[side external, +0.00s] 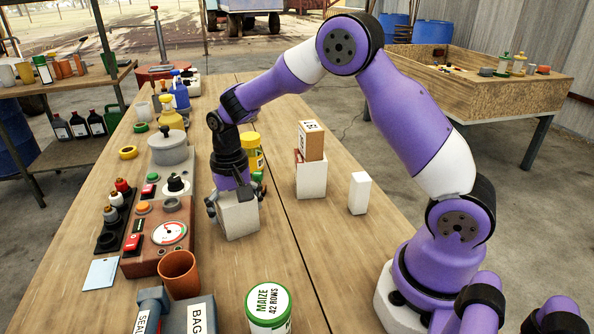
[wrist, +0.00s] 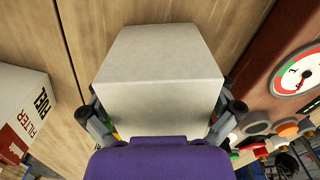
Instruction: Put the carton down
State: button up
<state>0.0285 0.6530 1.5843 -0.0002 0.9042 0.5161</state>
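A plain pale-grey carton (side external: 240,219) is between the fingers of my gripper (side external: 236,202), over the wooden table left of the plank seam. In the wrist view the carton (wrist: 160,75) fills the middle, with a finger of my gripper (wrist: 163,120) against each side. The gripper is shut on it and points down. The carton looks upright. Its bottom edge is at or very near the tabletop; I cannot tell whether it touches.
A white box (side external: 311,177) with a brown box (side external: 311,141) on top stands to the right, beside a small white block (side external: 359,193). A gauge panel (side external: 165,237), a terracotta cup (side external: 179,273) and a maize tin (side external: 268,307) are near. Bare table (side external: 285,240) lies right of the carton.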

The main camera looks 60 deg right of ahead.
jog(key=shift+f, duration=0.15)
jog(key=r, duration=1)
jog(key=shift+a, duration=0.25)
jog(key=shift+n+t, duration=0.6)
jog(key=s+r, duration=0.1)
jog(key=r, duration=0.1)
jog(key=s+r, duration=0.2)
jog(key=s+r+n+t, duration=0.1)
jog(key=s+n+t, duration=0.3)
jog(key=s, duration=1)
jog(key=shift+a+r+n, duration=0.3)
jog(key=shift+r+n, duration=0.1)
jog(key=shift+n, duration=0.1)
jog(key=shift+w, duration=0.1)
